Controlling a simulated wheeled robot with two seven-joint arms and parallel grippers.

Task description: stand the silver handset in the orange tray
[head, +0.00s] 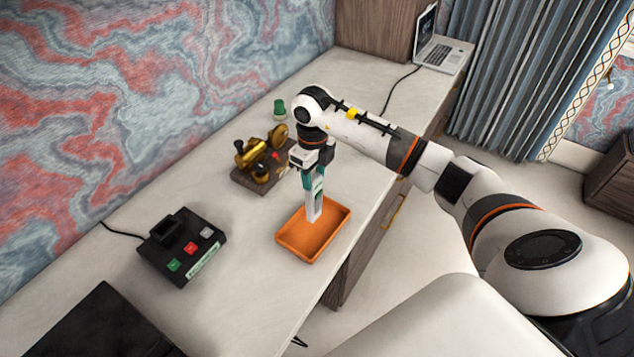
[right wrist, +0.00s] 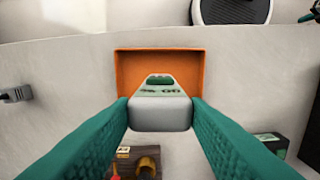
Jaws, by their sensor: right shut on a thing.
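The silver handset (head: 314,205) is upright in the head view, with its lower end inside the outline of the orange tray (head: 300,247). My right gripper (head: 313,184) is shut on the handset's upper part from above. In the right wrist view the handset (right wrist: 160,110) sits between the two teal fingers, with the orange tray (right wrist: 128,68) beneath it. I cannot tell whether the handset's lower end touches the tray floor. My left gripper is not in view.
A black box with coloured buttons (head: 183,247) stands left of the tray. A brass device on a wooden base (head: 257,165) stands behind it, near a green-topped object (head: 279,109). A laptop (head: 440,52) is at the far end. The desk's front edge runs close to the tray.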

